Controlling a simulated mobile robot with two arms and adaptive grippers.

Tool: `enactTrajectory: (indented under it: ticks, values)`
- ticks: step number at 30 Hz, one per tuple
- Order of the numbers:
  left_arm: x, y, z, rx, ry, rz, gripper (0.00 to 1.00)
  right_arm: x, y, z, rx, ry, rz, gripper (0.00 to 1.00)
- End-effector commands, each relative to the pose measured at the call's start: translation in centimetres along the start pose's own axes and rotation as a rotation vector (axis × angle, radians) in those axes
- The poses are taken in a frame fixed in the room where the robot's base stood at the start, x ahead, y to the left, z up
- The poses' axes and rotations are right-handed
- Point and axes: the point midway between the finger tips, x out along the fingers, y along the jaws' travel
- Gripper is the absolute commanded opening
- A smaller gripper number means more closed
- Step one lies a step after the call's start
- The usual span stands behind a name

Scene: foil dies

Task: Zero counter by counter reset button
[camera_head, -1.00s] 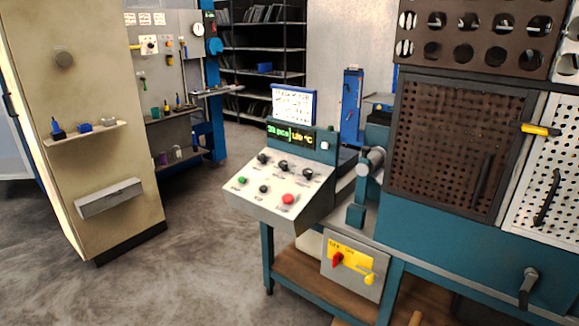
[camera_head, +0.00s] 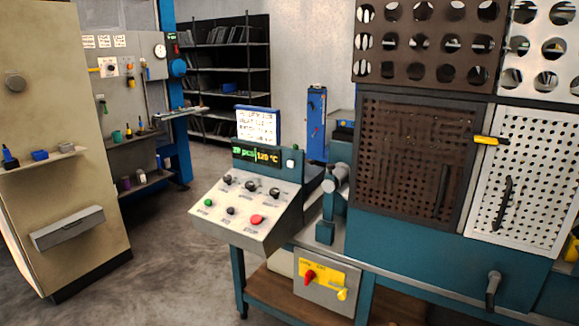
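A sloped grey control panel (camera_head: 215,223) stands at the front left of the teal machine. It carries several black knobs (camera_head: 250,186), a green button (camera_head: 208,202), a small black button (camera_head: 230,210) and a red button (camera_head: 256,219). Above it is a teal display housing with a lit counter display (camera_head: 255,156), reading a "pcs" count and "120 °C". A small light button (camera_head: 291,163) sits to the right of the display. The labels are too small to read, so I cannot confirm which one is the counter reset. Neither of my grippers is in view.
The teal machine (camera_head: 400,240) with perforated doors fills the right side. A switch box (camera_head: 325,290) with red and yellow handles hangs below the panel. A beige cabinet (camera_head: 60,120) stands at left. Open grey floor (camera_head: 175,260) lies between the cabinet and panel.

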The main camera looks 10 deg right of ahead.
Motion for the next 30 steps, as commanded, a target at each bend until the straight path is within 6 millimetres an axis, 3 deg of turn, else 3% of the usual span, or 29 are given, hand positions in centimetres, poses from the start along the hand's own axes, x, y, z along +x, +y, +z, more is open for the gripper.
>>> enactTrajectory:
  ticks: [1,10,30]
  values:
    - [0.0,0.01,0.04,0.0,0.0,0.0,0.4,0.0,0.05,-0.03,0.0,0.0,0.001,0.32]
    - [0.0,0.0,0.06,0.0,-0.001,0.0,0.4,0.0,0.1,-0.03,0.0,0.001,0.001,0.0]
    - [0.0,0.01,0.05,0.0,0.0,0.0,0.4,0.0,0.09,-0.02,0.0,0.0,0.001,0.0]
